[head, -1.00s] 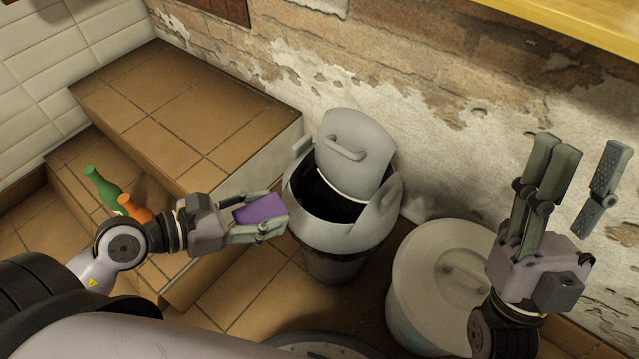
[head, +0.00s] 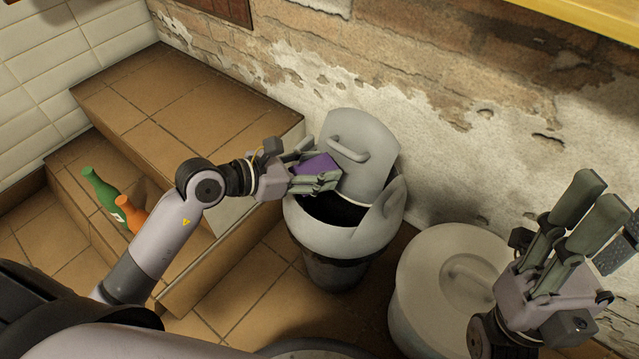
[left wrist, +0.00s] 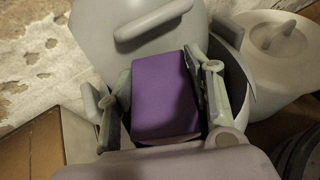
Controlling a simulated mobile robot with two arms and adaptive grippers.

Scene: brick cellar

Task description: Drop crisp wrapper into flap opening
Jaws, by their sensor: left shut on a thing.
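The crisp wrapper is a purple block-like packet (head: 318,164), held between the fingers of my left gripper (head: 316,178). It also shows large in the left wrist view (left wrist: 165,95), with a finger on each side. The grey bin (head: 343,240) has a raised flap lid (head: 362,150) with a handle, and a dark opening (head: 333,210). My left gripper is shut on the wrapper over the left and back part of the opening, in front of the flap. My right gripper (head: 590,225) is open and empty at the right.
A white lidded bin (head: 440,300) stands right of the grey bin. A green bottle (head: 100,188) and an orange bottle (head: 130,213) are on the lower tiled step. The tiled steps (head: 185,100) and a peeling brick wall (head: 480,130) bound the area behind.

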